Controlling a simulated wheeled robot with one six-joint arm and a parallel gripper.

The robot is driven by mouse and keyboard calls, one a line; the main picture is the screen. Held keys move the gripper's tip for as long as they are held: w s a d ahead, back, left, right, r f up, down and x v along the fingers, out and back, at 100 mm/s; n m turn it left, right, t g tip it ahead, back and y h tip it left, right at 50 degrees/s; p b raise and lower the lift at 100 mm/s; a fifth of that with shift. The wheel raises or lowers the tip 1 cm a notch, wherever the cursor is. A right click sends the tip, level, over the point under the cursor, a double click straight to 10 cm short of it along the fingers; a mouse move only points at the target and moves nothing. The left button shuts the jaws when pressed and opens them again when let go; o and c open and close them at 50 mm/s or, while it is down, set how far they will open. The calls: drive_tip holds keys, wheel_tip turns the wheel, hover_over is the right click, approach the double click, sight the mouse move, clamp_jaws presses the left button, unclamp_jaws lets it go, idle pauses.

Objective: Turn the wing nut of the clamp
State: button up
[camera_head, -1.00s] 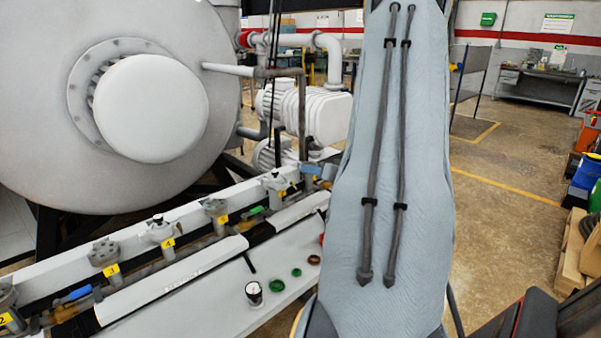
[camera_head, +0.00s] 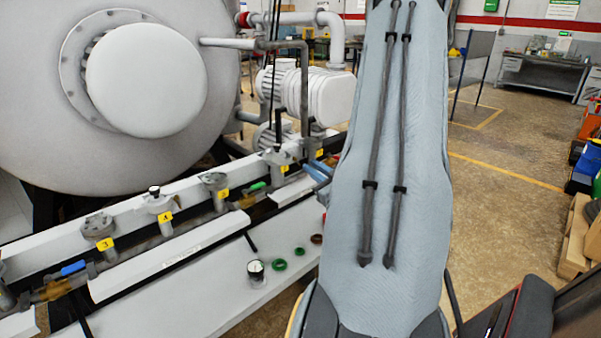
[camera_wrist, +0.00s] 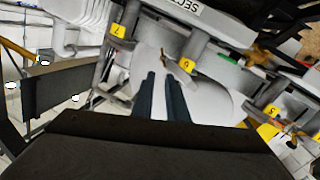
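My gripper (camera_wrist: 160,88) shows in the wrist view as two dark blue-grey fingers with a narrow light gap between them. It is open, and nothing shows held in the gap. A small brownish part (camera_wrist: 163,57), which may be the clamp's wing nut, lies just beyond the fingertips, close to a yellow tag. I cannot tell its exact shape or whether the fingers touch it. In the head view my arm hides the gripper's surroundings, and no wing nut can be made out with certainty.
A row of numbered pipe fittings on a white rail (camera_head: 130,230) runs before the large grey vessel (camera_head: 40,90). Grey pump (camera_head: 330,95) stands behind. Open floor (camera_head: 510,200) lies to the right.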

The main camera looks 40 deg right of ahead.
sight(298, 163)
drive_tip(key=shift+w+d+f+n+h+p, duration=0.15)
drive_tip(key=shift+w+d+f+n+h, duration=0.2)
drive_tip(key=shift+w, duration=0.85)
drive_tip(key=shift+w+d+f+n+h+p, duration=0.25)
drive_tip(key=shift+w+f+n, duration=0.25)
drive_tip(key=shift+w, duration=0.7)
drive_tip(key=shift+w+d+f+n+h+p, duration=0.15)
drive_tip(key=shift+w+d+f+n, duration=0.25)
drive_tip(key=shift+w, duration=0.8)
clamp_jaws()
drive_tip(key=shift+f+b, duration=0.1)
drive_tip(key=shift+b, duration=0.25)
drive_tip(key=n+h+b, duration=0.1)
drive_tip(key=b, duration=0.1)
drive_tip(key=n+b, duration=0.2)
drive_tip(key=b, duration=0.1)
drive_tip(key=shift+a+f+h, duration=0.1)
drive_tip(key=shift+f+h, duration=0.1)
drive_tip(key=shift+h, duration=0.15)
drive_tip(key=n+b, duration=0.2)
drive_tip(key=b, duration=0.2)
drive_tip(key=shift+r+n+t+h, duration=0.1)
drive_tip(key=shift+n+t+h, duration=0.25)
drive_tip(key=shift+t+h, duration=0.05)
